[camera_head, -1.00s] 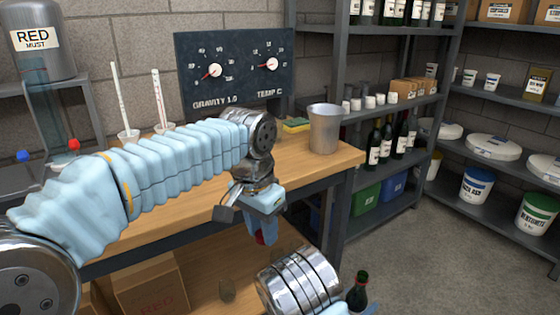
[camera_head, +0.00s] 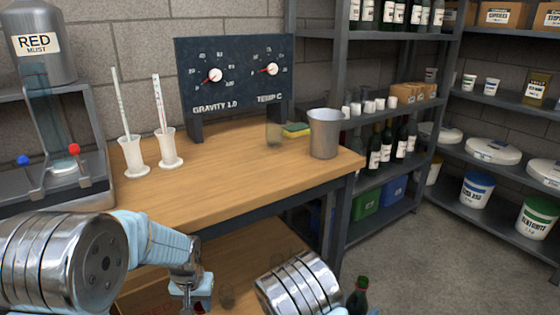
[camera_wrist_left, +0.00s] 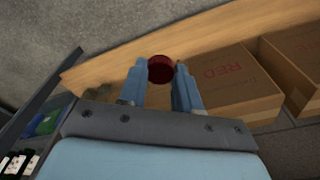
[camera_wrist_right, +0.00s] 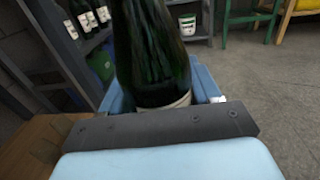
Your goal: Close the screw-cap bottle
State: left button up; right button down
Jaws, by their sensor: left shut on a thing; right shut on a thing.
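My left gripper (camera_wrist_left: 160,82) is shut on a dark red screw cap (camera_wrist_left: 161,69), which sits between its fingertips in the left wrist view. In the head view the left gripper (camera_head: 195,305) is low at the bottom edge, and the cap is mostly cut off there. My right gripper (camera_wrist_right: 160,95) is shut on a dark green bottle (camera_wrist_right: 150,50) with a pale label. The bottle's neck (camera_head: 361,284) shows at the bottom of the head view, right of the right arm. The cap and bottle are well apart. The bottle's mouth is too small to judge.
The wooden workbench (camera_head: 230,180) carries two white-footed cylinders (camera_head: 168,150), a metal jug (camera_head: 324,133), a small glass (camera_head: 274,134) and a gauge board (camera_head: 233,78). Cardboard boxes (camera_wrist_left: 222,80) stand on its lower shelf. Shelving with bottles stands right. Floor (camera_head: 440,260) is clear at right.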

jog(key=shift+a, duration=0.1)
dwell(0.3)
jog(key=w+a+f+n+t+y, duration=0.2)
jog(key=a+n+t+y, duration=0.4)
jog(key=a, duration=0.9)
jog(key=n+y, duration=0.2)
jog(key=y, duration=0.2)
jog(key=shift+a+t+y, duration=0.3)
jog(key=shift+a+y, duration=0.05)
jog(key=shift+y, duration=0.05)
pick_arm(q)
jog(key=d+r+n, duration=0.3)
jog(key=d+r, duration=0.5)
jog(key=d, duration=0.4)
jog(key=d+r+n, duration=0.3)
jog(key=d+r, duration=0.6)
jog(key=d, duration=0.3)
jog(key=shift+d+r+n+y, duration=0.2)
jog(key=shift+d+n+y, duration=0.15)
jog(key=shift+n+y, duration=0.05)
jog(key=shift+w, duration=0.1)
